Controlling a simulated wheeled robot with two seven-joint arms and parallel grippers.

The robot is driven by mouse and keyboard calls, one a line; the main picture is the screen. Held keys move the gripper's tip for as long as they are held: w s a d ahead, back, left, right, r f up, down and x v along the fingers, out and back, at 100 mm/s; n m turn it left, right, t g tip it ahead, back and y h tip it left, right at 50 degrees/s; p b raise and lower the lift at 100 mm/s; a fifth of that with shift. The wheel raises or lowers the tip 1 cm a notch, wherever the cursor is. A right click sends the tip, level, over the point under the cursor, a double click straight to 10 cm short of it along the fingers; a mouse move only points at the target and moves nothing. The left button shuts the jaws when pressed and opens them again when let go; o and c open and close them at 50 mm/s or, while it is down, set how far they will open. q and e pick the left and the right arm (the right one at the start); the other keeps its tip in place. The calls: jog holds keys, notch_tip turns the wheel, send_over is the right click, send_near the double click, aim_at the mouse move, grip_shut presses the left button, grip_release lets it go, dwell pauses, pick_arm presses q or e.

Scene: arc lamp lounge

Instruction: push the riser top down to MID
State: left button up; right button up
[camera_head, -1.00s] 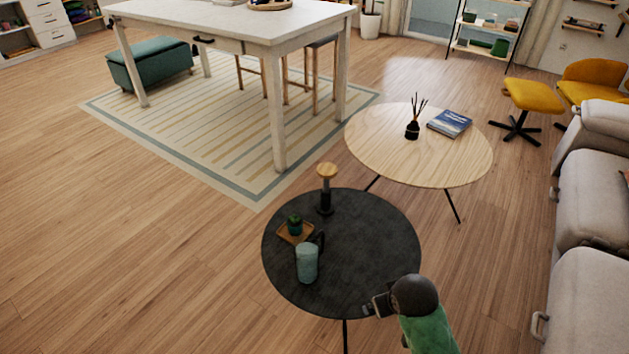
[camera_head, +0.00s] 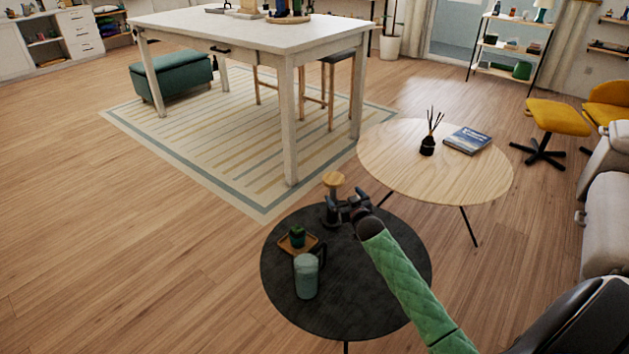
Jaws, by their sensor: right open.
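The riser has a round wooden top (camera_head: 333,179) on a dark post with a black base. It stands upright at the back of the dark round table (camera_head: 370,300). The top sits clearly above the base; any MID mark is too small to make out. My right gripper (camera_head: 341,206) is open and empty, just right of the riser's post and below its top. It partly covers the post, and I cannot tell if it touches it. My left gripper is not in view.
A light wooden table (camera_head: 480,185) with a book (camera_head: 467,141) and a reed diffuser (camera_head: 428,146) is behind. The dark table's right front is clear.

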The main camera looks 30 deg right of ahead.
aim_at(329, 173)
jog(key=shift+w+a+r+t, duration=0.1)
jog(key=shift+a+r+t, duration=0.15)
jog(key=shift+r, duration=0.3)
jog(key=shift+a+r+t, duration=0.15)
jog(key=shift+r+t, duration=0.2)
jog(key=shift+r, duration=0.15)
jog(key=shift+w+y, duration=0.1)
jog(key=shift+y, duration=0.3)
jog(key=shift+w+d, duration=0.2)
jog(key=shift+w, duration=1.05)
jog(key=shift+w+d, duration=0.15)
jog(key=shift+w, duration=1.05)
jog(key=shift+w+d, duration=0.2)
jog(key=shift+w, duration=1.05)
jog(key=shift+c, duration=0.4)
